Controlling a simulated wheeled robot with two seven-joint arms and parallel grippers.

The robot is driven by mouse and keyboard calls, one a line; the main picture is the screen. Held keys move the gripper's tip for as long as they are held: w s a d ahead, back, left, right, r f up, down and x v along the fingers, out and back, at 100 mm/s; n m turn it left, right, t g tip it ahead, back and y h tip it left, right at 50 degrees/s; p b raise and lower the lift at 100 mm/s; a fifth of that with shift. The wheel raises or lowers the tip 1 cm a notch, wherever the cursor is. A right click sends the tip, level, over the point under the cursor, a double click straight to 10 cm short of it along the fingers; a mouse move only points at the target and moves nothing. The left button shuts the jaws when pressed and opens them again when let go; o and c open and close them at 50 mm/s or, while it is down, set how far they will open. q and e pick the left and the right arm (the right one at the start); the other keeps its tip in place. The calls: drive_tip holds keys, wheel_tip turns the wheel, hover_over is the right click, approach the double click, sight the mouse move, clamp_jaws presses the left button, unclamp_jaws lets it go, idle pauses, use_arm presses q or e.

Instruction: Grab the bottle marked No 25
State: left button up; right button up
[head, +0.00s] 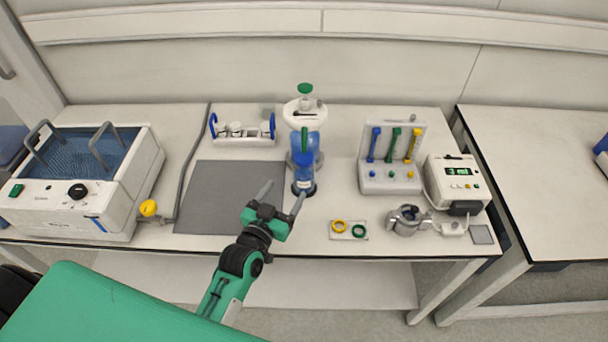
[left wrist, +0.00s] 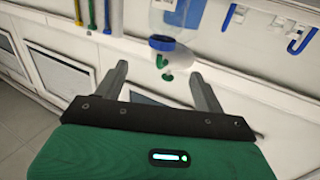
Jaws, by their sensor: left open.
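No marking reading No 25 is legible in either view. Several small white-capped bottles (head: 236,129) stand in a rack with blue end handles at the back of the bench. A tall clear vessel with blue contents (head: 304,150) and a green top stands at mid-bench. In the left wrist view a clear vessel (left wrist: 162,18) with a label too small to read shows beyond the fingers. My left gripper (head: 282,196) is open, its fingertips just in front and left of the blue vessel. Nothing is visibly held between its fingers (left wrist: 158,72). My right gripper is not in view.
A grey mat (head: 215,197) lies bare left of the vessel. A white bath with a blue basket (head: 70,190) stands at the left. A stand with coloured tools (head: 393,178), a metal clamp (head: 405,220) and a display box (head: 460,183) stand right. Rings (head: 348,229) lie near the front edge.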

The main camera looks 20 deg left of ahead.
sight(300, 164)
use_arm(q)
drive_tip(key=w, duration=0.2)
drive_tip(key=w+p, duration=0.1)
drive_tip(key=w, duration=0.5)
drive_tip(key=shift+d+r, duration=0.1)
drive_tip(key=shift+d, duration=0.3)
drive_tip(key=shift+w+d+p, duration=0.15)
drive_tip(key=shift+w+p, duration=0.8)
drive_tip(key=shift+w, duration=1.35)
drive_tip(key=shift+w+f, duration=0.2)
drive_tip(key=shift+w, duration=0.4)
drive_tip(key=shift+c, duration=0.4)
clamp_jaws()
